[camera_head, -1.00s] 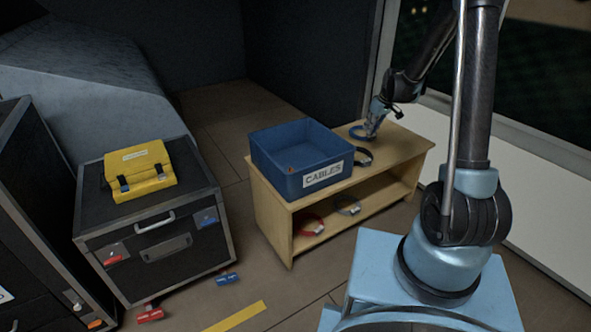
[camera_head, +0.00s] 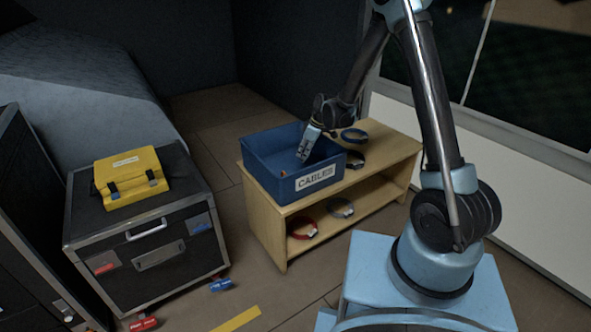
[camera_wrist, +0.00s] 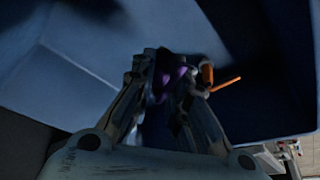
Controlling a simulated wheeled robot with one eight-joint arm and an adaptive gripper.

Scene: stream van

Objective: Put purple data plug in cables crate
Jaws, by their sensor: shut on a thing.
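The cables crate (camera_head: 276,180) is a blue open box with a white CABLES label, standing on a wooden shelf unit. My gripper (camera_head: 304,156) reaches down over the crate's opening, with its tips inside the rim. In the wrist view my gripper (camera_wrist: 170,75) is shut on the purple data plug (camera_wrist: 170,72), a dark purple piece between the fingers. The crate's blue inner walls (camera_wrist: 90,45) surround it there. The plug is hidden in the head view. Its height above the crate floor is hard to tell.
An orange item (camera_wrist: 226,84) lies close to the fingers inside the crate. Coiled blue (camera_head: 354,135) and black (camera_head: 355,159) cables lie on the shelf top (camera_head: 385,150). Red (camera_head: 303,228) and grey (camera_head: 341,208) coils lie below. A yellow case (camera_head: 130,178) sits on a black flight case (camera_head: 150,225).

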